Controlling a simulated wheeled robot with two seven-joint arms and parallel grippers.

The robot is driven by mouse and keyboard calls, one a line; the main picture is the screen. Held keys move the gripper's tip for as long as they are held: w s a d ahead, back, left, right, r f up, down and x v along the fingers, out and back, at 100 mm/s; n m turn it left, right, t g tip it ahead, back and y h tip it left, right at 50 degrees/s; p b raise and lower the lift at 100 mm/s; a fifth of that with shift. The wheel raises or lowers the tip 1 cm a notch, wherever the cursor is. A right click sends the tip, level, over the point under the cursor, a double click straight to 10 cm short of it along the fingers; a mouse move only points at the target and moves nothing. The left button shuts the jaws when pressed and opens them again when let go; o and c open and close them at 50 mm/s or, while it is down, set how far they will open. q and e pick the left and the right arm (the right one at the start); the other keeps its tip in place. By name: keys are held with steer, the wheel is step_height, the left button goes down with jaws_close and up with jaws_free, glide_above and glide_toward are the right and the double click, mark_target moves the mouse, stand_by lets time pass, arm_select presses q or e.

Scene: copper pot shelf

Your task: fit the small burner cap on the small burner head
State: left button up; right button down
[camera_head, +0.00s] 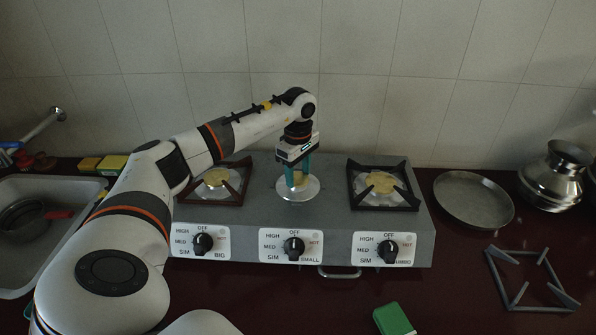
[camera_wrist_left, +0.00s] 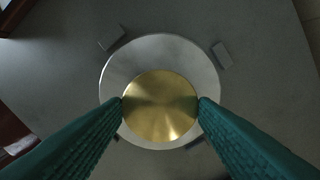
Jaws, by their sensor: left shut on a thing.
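The small burner cap is a round brass disc (camera_wrist_left: 160,106); it also shows between my fingertips in the head view (camera_head: 299,179). My left gripper (camera_head: 297,188) points down over the middle burner of the stove, its teal fingers shut on the cap's two sides. The middle burner shows a round silver plate (camera_head: 298,195), wider than the cap, around it in the wrist view (camera_wrist_left: 118,72). The cap looks roughly centred on it, slightly toward the fingers. The small burner head is hidden under the cap, and I cannot tell whether they touch. My right gripper is out of view.
A loose grate (camera_head: 528,282) and a round metal plate (camera_head: 473,199) lie on the counter to the right. A green block (camera_head: 393,319) lies in front; a sink is left.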

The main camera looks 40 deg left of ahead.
arm_select(q)
steer(key=shift+f, duration=0.15)
steer(key=o, duration=1.1)
steer(key=shift+c, duration=0.2)
step_height(320, 180, up, 12)
steer(key=b, duration=0.2)
